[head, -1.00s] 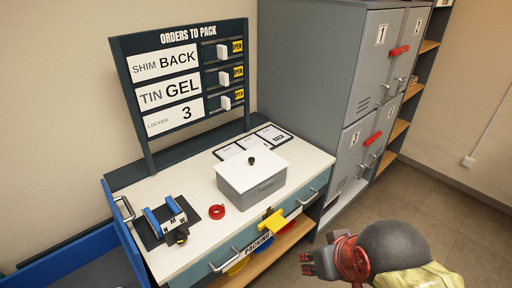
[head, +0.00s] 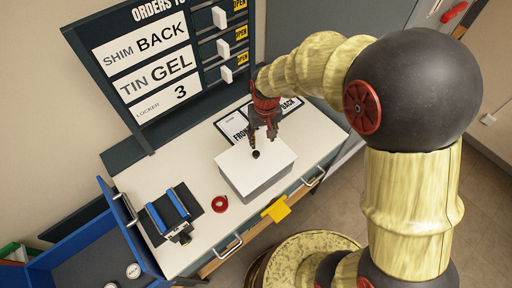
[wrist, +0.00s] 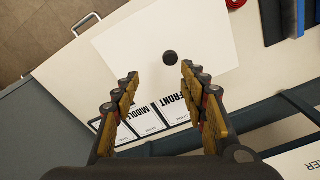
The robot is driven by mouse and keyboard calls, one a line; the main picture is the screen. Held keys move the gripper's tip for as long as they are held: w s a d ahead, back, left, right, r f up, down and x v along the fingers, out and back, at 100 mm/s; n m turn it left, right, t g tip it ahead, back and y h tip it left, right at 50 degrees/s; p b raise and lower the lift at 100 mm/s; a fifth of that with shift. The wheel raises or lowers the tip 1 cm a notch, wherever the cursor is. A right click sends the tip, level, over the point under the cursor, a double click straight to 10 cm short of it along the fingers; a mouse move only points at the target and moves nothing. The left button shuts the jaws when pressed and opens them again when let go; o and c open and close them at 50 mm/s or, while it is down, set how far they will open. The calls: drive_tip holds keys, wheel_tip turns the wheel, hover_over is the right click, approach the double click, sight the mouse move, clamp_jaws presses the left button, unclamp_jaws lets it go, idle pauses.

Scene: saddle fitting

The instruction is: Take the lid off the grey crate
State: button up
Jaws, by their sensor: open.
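The grey crate (head: 262,187) stands on the white bench top with its flat white lid (head: 246,166) on it. A small black knob (head: 256,154) sticks up from the lid's middle. My gripper (head: 264,138) is above the lid, close to the knob on its far side, and is open and empty. In the wrist view the lid (wrist: 125,45) fills the upper middle. The knob (wrist: 170,57) lies just beyond my open fingertips (wrist: 160,72), roughly between their lines. I cannot tell the exact height of the fingertips over the knob.
The order board (head: 170,60) stands at the back left. A yellow tag (head: 276,209) hangs at the bench's front edge.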

sight(256, 153)
drive_tip(key=shift+g, duration=0.4)
drive_tip(key=f, duration=0.2)
drive_tip(key=a+f+p, duration=0.1)
drive_tip(key=f, duration=0.1)
drive_tip(key=a+f, duration=0.1)
drive_tip(key=f, duration=0.1)
drive_tip(key=shift+w, duration=0.15)
drive_tip(key=shift+a+f, duration=0.1)
drive_tip(key=shift+f, duration=2.55)
drive_tip(key=c, duration=0.3)
drive_tip(key=c, duration=0.8)
clamp_jaws()
